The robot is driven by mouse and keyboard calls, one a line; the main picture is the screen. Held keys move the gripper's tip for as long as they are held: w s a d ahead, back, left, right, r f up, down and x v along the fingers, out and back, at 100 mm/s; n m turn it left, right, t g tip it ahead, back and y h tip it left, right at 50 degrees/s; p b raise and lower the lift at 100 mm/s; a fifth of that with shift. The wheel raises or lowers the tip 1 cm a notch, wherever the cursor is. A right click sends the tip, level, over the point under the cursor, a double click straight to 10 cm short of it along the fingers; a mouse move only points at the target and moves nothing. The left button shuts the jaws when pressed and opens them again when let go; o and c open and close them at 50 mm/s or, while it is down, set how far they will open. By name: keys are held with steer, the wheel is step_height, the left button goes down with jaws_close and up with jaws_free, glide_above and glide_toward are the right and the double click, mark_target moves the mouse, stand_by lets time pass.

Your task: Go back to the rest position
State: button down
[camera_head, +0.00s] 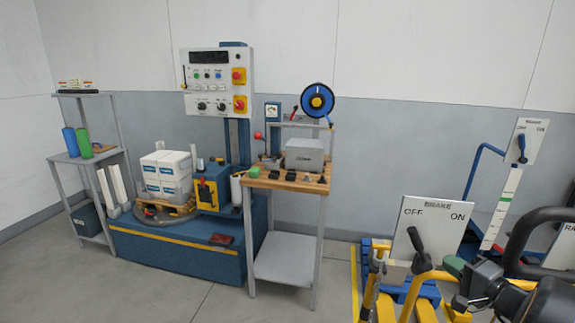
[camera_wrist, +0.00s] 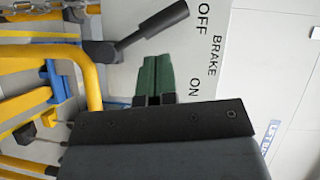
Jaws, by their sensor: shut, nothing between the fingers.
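My gripper (camera_head: 455,266) is at the lower right of the head view, in front of the white brake panel (camera_head: 434,222). In the wrist view its two green fingers (camera_wrist: 157,75) are together with nothing between them. The panel is marked OFF and ON. The black brake lever (camera_head: 416,241) leans toward OFF; it also shows in the wrist view (camera_wrist: 146,31), above the fingertips and apart from them. My arm hides part of the equipment behind it at the right.
Yellow and blue rails (camera_head: 384,290) stand close below and left of my gripper. A raise/lower-type upright with an OFF/ON lever (camera_head: 521,148) stands behind. A wooden-topped bench (camera_head: 286,183) and a turntable with boxes (camera_head: 167,176) are further left. Open floor (camera_head: 190,293) lies in front.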

step_height(320, 180, down, 7)
steer(key=s+m+g, duration=0.2)
steer(key=g, duration=0.1)
steer(key=s+a+n+g+p, duration=0.3)
steer(key=s+a+g+p, duration=0.15)
steer(key=a+g, duration=0.45)
steer(key=s+a+r+n+h+p, duration=0.2)
steer(key=a+r+n+p, duration=0.3)
steer(key=a+r, duration=0.2)
steer(key=s+a+r+n+h+p, duration=0.3)
steer(key=a+r+n+p, duration=0.2)
steer(key=a+r+n, duration=0.1)
step_height(320, 180, up, 2)
steer(key=shift+s+a+r+p, duration=0.2)
steer(key=shift+a+p, duration=0.1)
steer(key=shift+a, duration=0.5)
